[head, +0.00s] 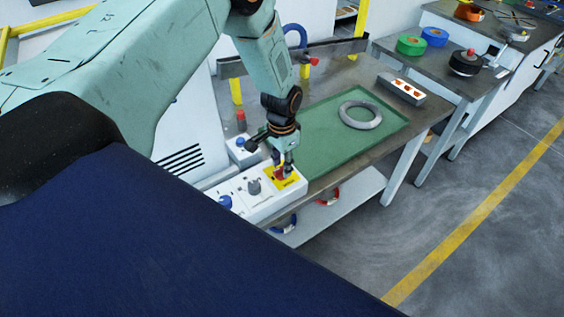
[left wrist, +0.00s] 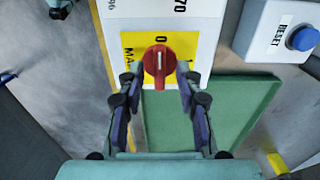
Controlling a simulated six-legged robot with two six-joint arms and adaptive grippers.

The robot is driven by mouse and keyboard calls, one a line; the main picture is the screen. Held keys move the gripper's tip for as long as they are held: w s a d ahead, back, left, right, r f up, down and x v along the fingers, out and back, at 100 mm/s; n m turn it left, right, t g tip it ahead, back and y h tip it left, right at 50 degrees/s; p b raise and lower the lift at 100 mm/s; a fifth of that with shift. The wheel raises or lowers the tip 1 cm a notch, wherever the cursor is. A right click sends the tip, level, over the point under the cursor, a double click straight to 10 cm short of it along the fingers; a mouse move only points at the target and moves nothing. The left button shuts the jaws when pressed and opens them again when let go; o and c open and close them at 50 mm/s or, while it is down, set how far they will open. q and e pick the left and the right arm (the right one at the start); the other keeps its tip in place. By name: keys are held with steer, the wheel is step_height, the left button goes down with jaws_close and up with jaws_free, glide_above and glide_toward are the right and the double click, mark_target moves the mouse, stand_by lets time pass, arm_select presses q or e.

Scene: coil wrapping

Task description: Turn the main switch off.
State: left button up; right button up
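The main switch is a red rotary knob (left wrist: 158,65) on a yellow plate (left wrist: 128,50) marked 0 and 1. In the left wrist view its ridge stands upright in the picture, pointing toward the 0. In the head view the knob (head: 281,173) is partly hidden by my gripper, on the white control box (head: 262,192). My left gripper (left wrist: 161,76) is open, its fingertips on either side of the knob with a small gap visible. It also shows in the head view (head: 283,163), pointing down at the plate. My right gripper is not in view.
A small box with a blue RESET button (left wrist: 302,39) stands beside the control box. A grey ring (head: 360,115) lies on the green mat (head: 325,155). A grey strip with orange switches (head: 401,91) is behind it.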

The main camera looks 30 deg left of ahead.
mark_target(281, 167)
arm_select(q)
step_height(281, 167, up, 12)
stand_by(0.6)
stand_by(0.4)
steer(key=s+d+f+n, duration=0.1)
steer(key=s+d+f, duration=0.3)
steer(key=s+f, duration=0.35)
steer(key=s+d+f+n, duration=0.1)
steer(key=s+d+f, duration=0.2)
steer(key=s+f, duration=0.4)
steer(key=s+d+n, duration=0.1)
steer(key=s+n, duration=0.2)
steer(key=s, duration=1.4)
step_height(281, 167, down, 17)
steer(key=b, duration=1.7)
steer(key=shift+s+f, duration=0.15)
steer(key=shift+d, duration=0.1)
